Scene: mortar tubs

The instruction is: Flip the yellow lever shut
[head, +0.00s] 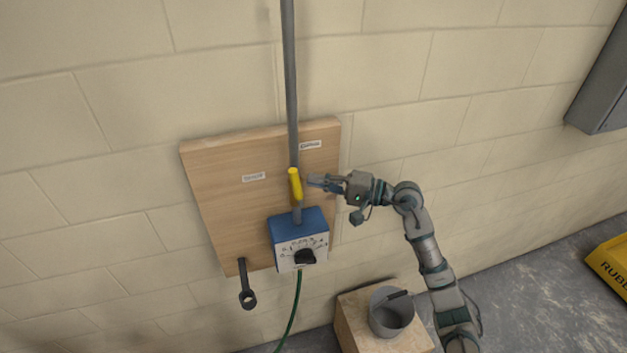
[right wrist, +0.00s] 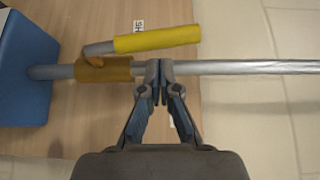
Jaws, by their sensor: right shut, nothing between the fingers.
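The yellow lever (head: 295,184) is on the grey vertical pipe (head: 290,80), above the blue box on the wooden board. In the right wrist view the lever's yellow handle (right wrist: 157,39) runs nearly parallel to the pipe (right wrist: 240,67), offset to one side, with an ochre valve body (right wrist: 103,69) at its pivot end. My right gripper (head: 312,181) is just right of the lever. Its fingertips (right wrist: 158,68) are together and empty, overlapping the pipe close to the valve body. I cannot tell whether they touch. My left gripper is not in view.
The board (head: 215,170) carries two small labels, too small to read in the head view. The blue box (head: 300,222) has a dial. A green hose (head: 292,315) hangs down.

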